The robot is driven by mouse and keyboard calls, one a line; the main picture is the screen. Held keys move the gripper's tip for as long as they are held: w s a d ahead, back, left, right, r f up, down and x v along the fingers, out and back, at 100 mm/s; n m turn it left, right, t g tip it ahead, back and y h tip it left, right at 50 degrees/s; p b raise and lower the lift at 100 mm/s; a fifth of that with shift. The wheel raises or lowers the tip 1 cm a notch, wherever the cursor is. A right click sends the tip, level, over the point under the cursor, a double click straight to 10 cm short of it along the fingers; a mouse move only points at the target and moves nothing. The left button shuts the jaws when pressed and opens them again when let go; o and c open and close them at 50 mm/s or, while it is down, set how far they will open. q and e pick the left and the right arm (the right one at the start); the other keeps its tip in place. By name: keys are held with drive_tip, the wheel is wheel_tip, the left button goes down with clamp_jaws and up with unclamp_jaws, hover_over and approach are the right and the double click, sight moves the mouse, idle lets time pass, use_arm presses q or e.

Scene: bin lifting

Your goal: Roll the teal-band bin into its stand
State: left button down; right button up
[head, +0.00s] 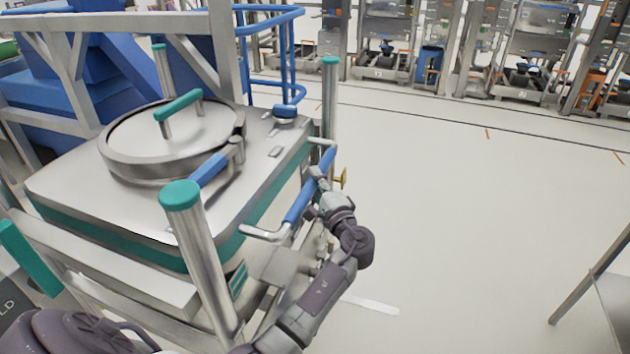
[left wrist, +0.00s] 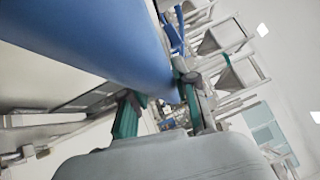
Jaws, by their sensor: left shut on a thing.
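The teal-band bin (head: 75,190) stands on the left in the head view. It is a metal box with a teal band and a round lid (head: 160,140) with a teal handle. My left gripper (head: 316,194) is shut on the blue push handle (head: 297,206) at the bin's right side. The handle (left wrist: 95,40) fills the upper left of the left wrist view. A grey metal frame (head: 223,45) rises at the bin's far side; I cannot tell whether this is the stand. My right gripper is not in view.
Metal posts with teal caps (head: 180,195) stand at the bin's corners. Blue machinery (head: 95,65) and a blue rail (head: 291,50) lie behind it. The pale floor (head: 480,200) to the right is largely clear. Equipment racks (head: 385,50) line the back.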

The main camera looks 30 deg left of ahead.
sight(249, 165)
use_arm(q)
drive_tip(key=shift+a+f, duration=0.1)
drive_tip(key=shift+a, duration=0.05)
drive_tip(key=s+a, duration=0.1)
drive_tip(key=a, duration=0.4)
drive_tip(key=s+a+b, duration=0.1)
drive_tip(key=s+a, duration=0.1)
drive_tip(key=a, duration=0.4)
drive_tip(key=s+a+r, duration=0.1)
drive_tip(key=a, duration=0.5)
drive_tip(key=shift+s+b, duration=0.2)
drive_tip(key=shift+b, duration=0.15)
drive_tip(key=s+a+b, duration=0.2)
drive_tip(key=a, duration=0.9)
drive_tip(key=shift+s+a+f, duration=0.4)
